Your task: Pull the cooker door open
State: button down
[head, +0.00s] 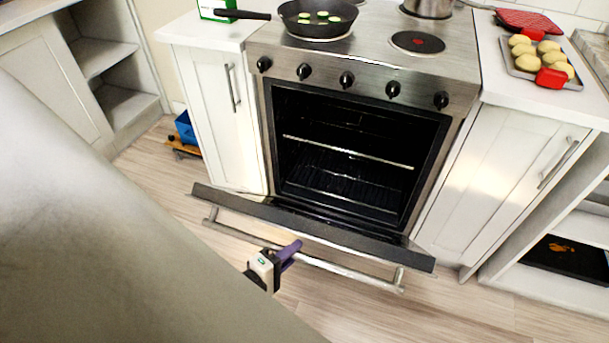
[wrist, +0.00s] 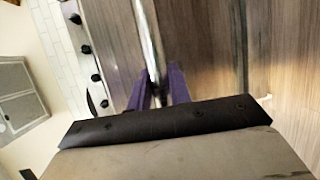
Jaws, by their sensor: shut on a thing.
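The cooker (head: 350,72) stands in the middle of the head view. Its door (head: 300,222) is folded well down and out, and the dark oven inside with its wire rack shows. The door's long metal handle (head: 345,271) runs along the door's outer side. My gripper (head: 287,254) is at the handle, left of its middle. In the wrist view the purple fingers (wrist: 160,88) lie on either side of the handle bar (wrist: 150,45), shut on it. The fingertips' far side is partly hidden in the head view.
A frying pan (head: 318,17) with green slices and a pot (head: 428,7) stand on the hob. A tray of yellow food (head: 541,60) lies on the right counter. White cupboards (head: 508,178) flank the cooker. Wooden floor is clear in front of the door.

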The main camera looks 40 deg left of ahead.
jog(key=shift+s+d+f, duration=0.15)
jog(key=shift+s+f, duration=0.4)
jog(key=shift+f, duration=0.1)
jog(key=c, duration=1.3)
grip_release()
jog(key=shift+w, duration=0.1)
jog(key=shift+r, duration=0.1)
